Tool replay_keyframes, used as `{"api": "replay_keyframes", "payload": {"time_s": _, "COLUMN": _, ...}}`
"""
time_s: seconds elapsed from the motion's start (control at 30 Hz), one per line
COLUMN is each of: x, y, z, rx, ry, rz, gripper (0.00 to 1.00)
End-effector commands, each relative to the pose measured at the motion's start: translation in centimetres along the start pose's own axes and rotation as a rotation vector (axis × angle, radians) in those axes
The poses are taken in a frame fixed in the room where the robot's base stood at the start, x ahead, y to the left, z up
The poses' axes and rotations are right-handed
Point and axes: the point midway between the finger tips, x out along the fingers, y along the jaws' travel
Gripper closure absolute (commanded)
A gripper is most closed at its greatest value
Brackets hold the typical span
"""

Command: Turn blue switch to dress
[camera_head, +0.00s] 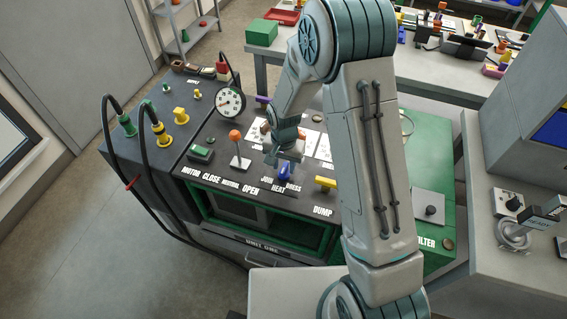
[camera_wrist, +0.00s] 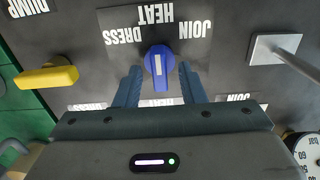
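The blue switch (camera_head: 285,173) is on the dark cart panel, among the labels JOIN, HEAT and DRESS. In the wrist view the blue switch (camera_wrist: 158,62) has a white line running up and down, in line with HEAT; the DRESS label (camera_wrist: 126,36) is to its left and JOIN (camera_wrist: 195,30) to its right. My gripper (camera_head: 281,160) is at the switch in the head view. In the wrist view my gripper (camera_wrist: 158,80) is open, with one finger on each side of the switch's lower part and visible gaps. Contact does not show.
A yellow DUMP handle (camera_head: 325,183) is beside the switch; an orange-topped lever (camera_head: 236,137) stands on the other side. A green button (camera_head: 201,153) and a dial gauge (camera_head: 230,102) are farther left. Black hoses (camera_head: 146,165) loop over the cart's left side.

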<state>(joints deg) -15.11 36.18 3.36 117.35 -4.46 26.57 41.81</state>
Motion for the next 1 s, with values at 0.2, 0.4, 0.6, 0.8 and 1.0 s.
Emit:
{"api": "replay_keyframes", "payload": {"time_s": 0.2, "x": 0.33, "y": 0.02, "z": -0.01, "rx": 0.0, "ry": 0.0, "rz": 0.0, "gripper": 0.64}}
{"api": "replay_keyframes", "payload": {"time_s": 0.4, "x": 0.32, "y": 0.03, "z": -0.01, "rx": 0.0, "ry": 0.0, "rz": 0.0, "gripper": 0.83}}
{"api": "replay_keyframes", "payload": {"time_s": 0.6, "x": 0.31, "y": 0.02, "z": -0.01, "rx": -0.001, "ry": 0.0, "rz": 0.0, "gripper": 1.0}}
{"api": "replay_keyframes", "payload": {"time_s": 0.8, "x": 0.38, "y": 0.01, "z": -0.03, "rx": -0.023, "ry": 0.001, "rz": 0.0, "gripper": 1.0}}
{"api": "replay_keyframes", "payload": {"time_s": 1.0, "x": 0.52, "y": 0.03, "z": -0.06, "rx": -0.109, "ry": 0.001, "rz": -0.001, "gripper": 1.0}}
